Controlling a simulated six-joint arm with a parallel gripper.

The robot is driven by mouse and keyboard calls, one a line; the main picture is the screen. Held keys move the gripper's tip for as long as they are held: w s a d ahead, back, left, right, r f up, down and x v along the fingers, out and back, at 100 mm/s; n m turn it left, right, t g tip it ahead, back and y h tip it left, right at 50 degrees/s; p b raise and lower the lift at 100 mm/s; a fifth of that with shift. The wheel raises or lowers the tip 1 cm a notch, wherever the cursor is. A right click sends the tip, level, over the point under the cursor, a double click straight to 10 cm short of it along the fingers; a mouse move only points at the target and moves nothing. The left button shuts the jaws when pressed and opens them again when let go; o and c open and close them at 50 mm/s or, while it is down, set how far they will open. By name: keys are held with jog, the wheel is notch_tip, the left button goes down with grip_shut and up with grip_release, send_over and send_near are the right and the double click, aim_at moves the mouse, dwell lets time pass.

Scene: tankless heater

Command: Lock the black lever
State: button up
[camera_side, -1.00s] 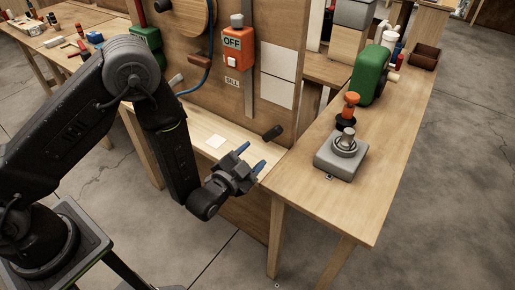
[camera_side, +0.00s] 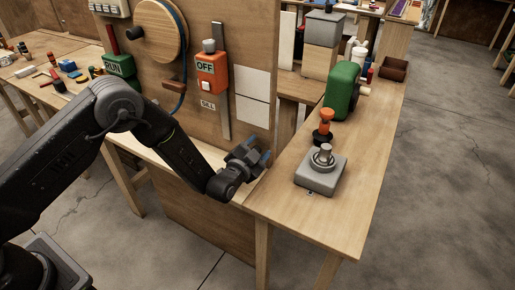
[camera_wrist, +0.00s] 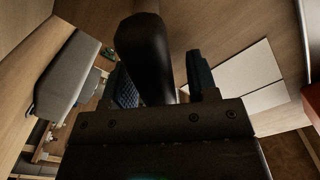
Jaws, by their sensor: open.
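The black lever (camera_wrist: 145,55) has a thick rounded end and shows between my two fingers in the wrist view. My gripper (camera_wrist: 162,85) is open around it, with a finger on either side; the left finger looks close to it, and a gap shows at the right finger. I cannot tell whether either touches. In the side view my gripper (camera_side: 258,151), with blue fingertips, is at the right edge of the upright wooden panel, and it hides the lever there.
A grey block with a metal knob (camera_side: 321,172), an orange-and-black knob (camera_side: 323,130) and a green housing (camera_side: 342,90) stand on the bench to the right. The panel carries an orange OFF box (camera_side: 211,72), a wooden wheel (camera_side: 160,35) and white plates (camera_side: 252,83).

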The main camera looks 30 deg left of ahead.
grip_shut()
dwell(0.6)
